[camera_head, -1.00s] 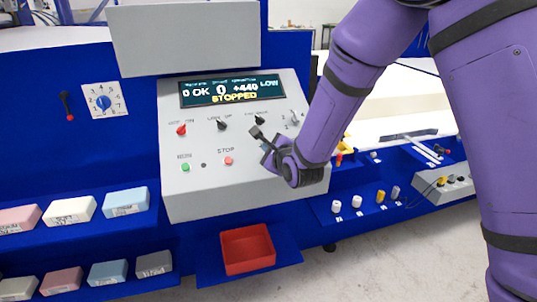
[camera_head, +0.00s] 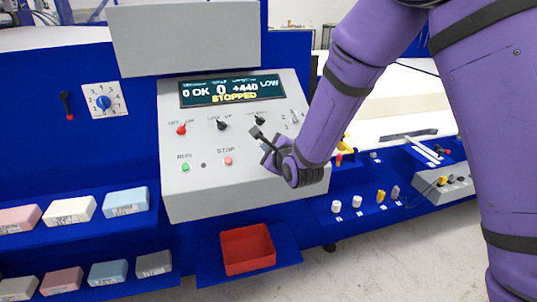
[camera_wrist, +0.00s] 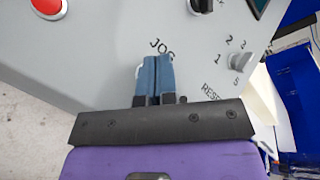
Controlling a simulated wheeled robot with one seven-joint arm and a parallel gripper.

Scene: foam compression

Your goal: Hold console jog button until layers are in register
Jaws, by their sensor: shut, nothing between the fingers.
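The grey console (camera_head: 190,195) stands in the middle of the head view. Its display (camera_head: 232,90) reads "0 OK 0 +440 LOW" and "STOPPED". My gripper (camera_head: 266,157) is at the right part of the console face. In the wrist view its two blue fingers (camera_wrist: 155,72) are shut together, with nothing between them, just below the JOG label (camera_wrist: 160,46). A white edge, perhaps of the jog button (camera_wrist: 138,71), shows left of the fingers; the rest is hidden. I cannot tell whether the fingertips touch or press it. The foam layers are not clearly in view.
A green RUN button (camera_head: 185,167) and a red STOP button (camera_head: 228,161) lie left of my gripper. A numbered selector knob (camera_wrist: 240,61) is close on the right in the wrist view. Foam blocks (camera_head: 125,201) sit on shelves at left; a red tray (camera_head: 247,250) is below.

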